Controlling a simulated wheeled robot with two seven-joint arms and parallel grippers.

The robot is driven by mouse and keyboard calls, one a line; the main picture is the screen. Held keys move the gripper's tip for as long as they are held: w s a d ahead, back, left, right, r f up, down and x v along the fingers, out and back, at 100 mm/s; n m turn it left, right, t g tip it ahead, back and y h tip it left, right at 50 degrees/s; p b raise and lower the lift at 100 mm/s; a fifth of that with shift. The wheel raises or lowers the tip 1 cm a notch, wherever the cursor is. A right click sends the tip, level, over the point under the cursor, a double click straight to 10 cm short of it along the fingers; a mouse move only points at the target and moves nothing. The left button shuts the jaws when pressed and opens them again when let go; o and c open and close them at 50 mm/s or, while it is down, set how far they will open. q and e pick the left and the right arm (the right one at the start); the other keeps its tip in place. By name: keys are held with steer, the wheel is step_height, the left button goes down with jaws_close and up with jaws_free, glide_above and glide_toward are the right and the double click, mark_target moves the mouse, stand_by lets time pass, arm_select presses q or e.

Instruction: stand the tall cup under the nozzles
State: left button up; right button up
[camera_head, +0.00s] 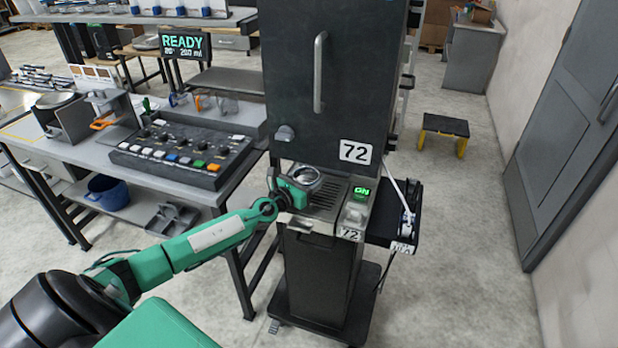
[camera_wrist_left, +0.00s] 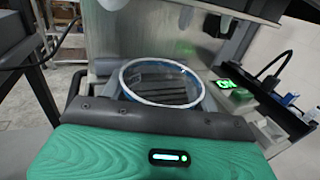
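The tall cup (camera_wrist_left: 122,83) is clear, with a pale rim and a blue tint, and is seen from above in the left wrist view. Dark tray slots show through it. In the head view its round rim (camera_head: 318,177) shows over the drip tray (camera_head: 322,200) of the black dispenser. My left gripper (camera_head: 303,183) is at the tray, around the cup. In the left wrist view its fingers look spread wider than the cup; contact is not clear. Pale nozzles (camera_wrist_left: 185,17) hang above and behind the cup. The cup's base is hidden. My right gripper is not in view.
The dispenser (camera_head: 330,105) bears a 72 label and a green ON light (camera_head: 361,192). A button console (camera_head: 185,150) stands on the bench to the left. A dark side shelf (camera_head: 385,228) sits at the right. A yellow-legged step stool (camera_head: 445,127) stands behind on open floor.

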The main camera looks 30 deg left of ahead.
arm_select(q)
steer(key=o, duration=0.5)
steer(key=shift+s+f, duration=0.1)
steer(key=shift+s, duration=0.4)
steer(key=shift+s+a+b, duration=0.25)
steer(key=shift+s+b, duration=0.25)
steer(key=shift+s, duration=1.6)
steer(key=shift+s+a+b, duration=0.3)
steer(key=shift+s+b, duration=0.2)
steer(key=shift+s, duration=1.65)
steer(key=shift+s+a+b, duration=0.25)
steer(key=shift+s+b, duration=0.25)
steer(key=shift+s, duration=1.6)
